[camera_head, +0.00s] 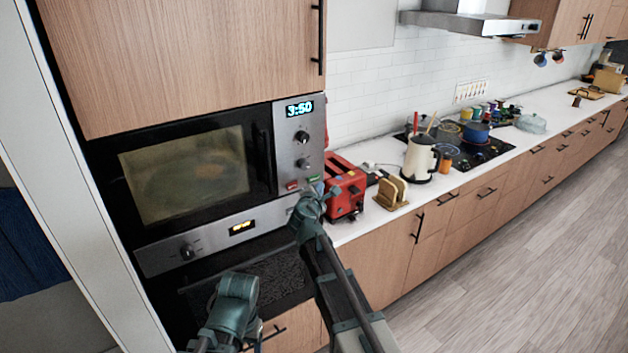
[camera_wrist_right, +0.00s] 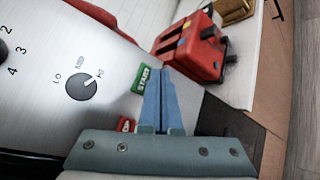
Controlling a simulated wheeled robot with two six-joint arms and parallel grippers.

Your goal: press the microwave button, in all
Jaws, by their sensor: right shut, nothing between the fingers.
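The black microwave (camera_head: 255,155) is built into the wood cabinet, with a steel control panel on its right. The green START button (camera_head: 314,179) is low on this panel; it also shows in the wrist view (camera_wrist_right: 144,77). A red button (camera_head: 292,185) sits to its left and shows in the wrist view (camera_wrist_right: 126,125). My right gripper (camera_head: 312,193) is shut and empty, its blue fingertips (camera_wrist_right: 162,72) right beside the green button. I cannot tell whether they touch it. My left gripper (camera_head: 237,288) is low in front of the oven; its fingers cannot be made out.
A red toaster (camera_head: 345,185) stands on the counter just right of the panel. A toast rack (camera_head: 392,193) and a cream kettle (camera_head: 418,160) are farther right. Two dark knobs sit above the buttons, under a clock. An oven (camera_head: 225,230) is below the microwave. The floor at right is clear.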

